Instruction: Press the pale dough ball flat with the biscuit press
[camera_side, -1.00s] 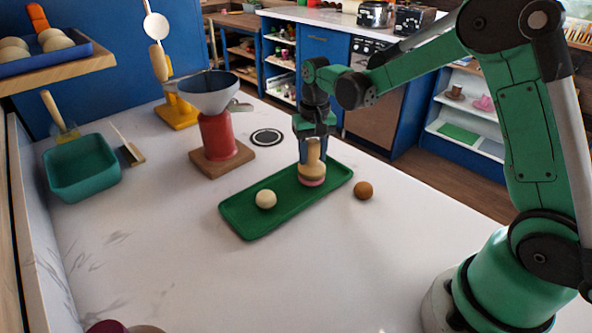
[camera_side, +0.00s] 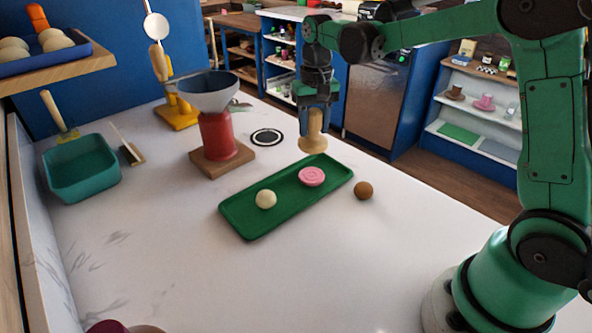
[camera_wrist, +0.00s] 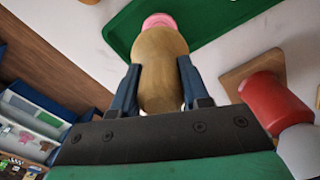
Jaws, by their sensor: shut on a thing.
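The pale dough ball (camera_side: 265,199) sits round on the near-left part of the green tray (camera_side: 248,226). A flat pink disc (camera_side: 312,177) with ring marks lies on the tray's far-right part. My gripper (camera_side: 315,112) is shut on the wooden biscuit press (camera_side: 313,137), holding it upright in the air above the tray's far end, clear of the pink disc. In the wrist view the press (camera_wrist: 162,70) sits between both fingers and hides part of the pink disc (camera_wrist: 159,20); the pale ball is not seen there.
A brown ball (camera_side: 363,190) lies on the counter just right of the tray. A red grinder (camera_side: 217,137) with a grey funnel stands on a wooden base left of the tray. A teal bin (camera_side: 82,170) is farther left. The counter in front of the tray is clear.

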